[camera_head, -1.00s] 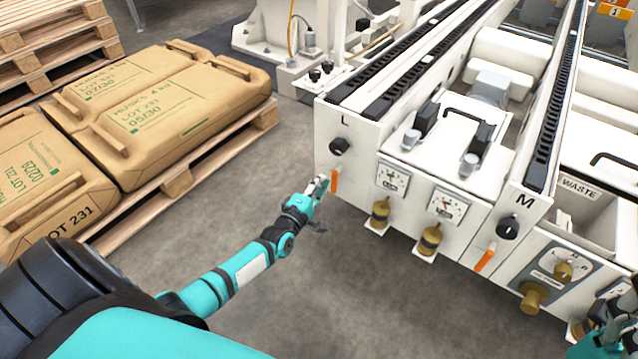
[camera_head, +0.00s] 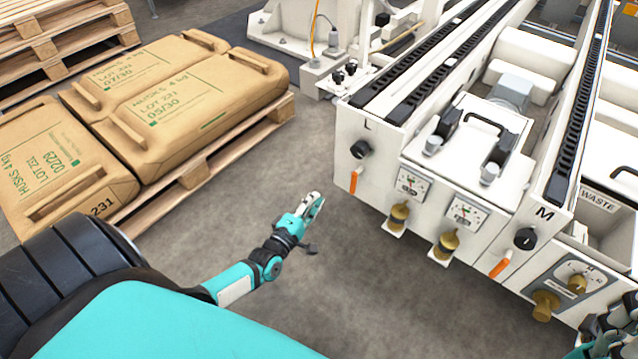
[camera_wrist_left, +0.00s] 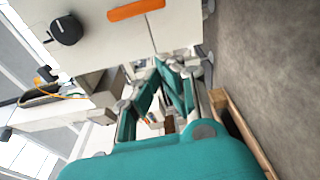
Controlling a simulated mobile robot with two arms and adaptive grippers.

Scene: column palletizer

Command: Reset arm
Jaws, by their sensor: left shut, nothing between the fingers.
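My left arm reaches in from the left in the head view. Its gripper (camera_head: 314,206) is shut and empty, over bare floor to the left of the white machine panel. In the left wrist view the teal gripper (camera_wrist_left: 172,90) shows with its fingers together. The orange lever (camera_head: 353,181) under the black knob marked L is apart from the gripper, to its right. That lever also shows in the left wrist view (camera_wrist_left: 136,10). Part of my right gripper (camera_head: 612,335) shows at the lower right edge; its fingers are too cut off to read.
A wooden pallet (camera_head: 190,178) with brown husk sacks (camera_head: 200,95) stands at the left. The white machine (camera_head: 480,150) with knobs, gauges and brass valves fills the right. A waste bin (camera_head: 603,222) is at far right. Grey floor lies free between pallet and machine.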

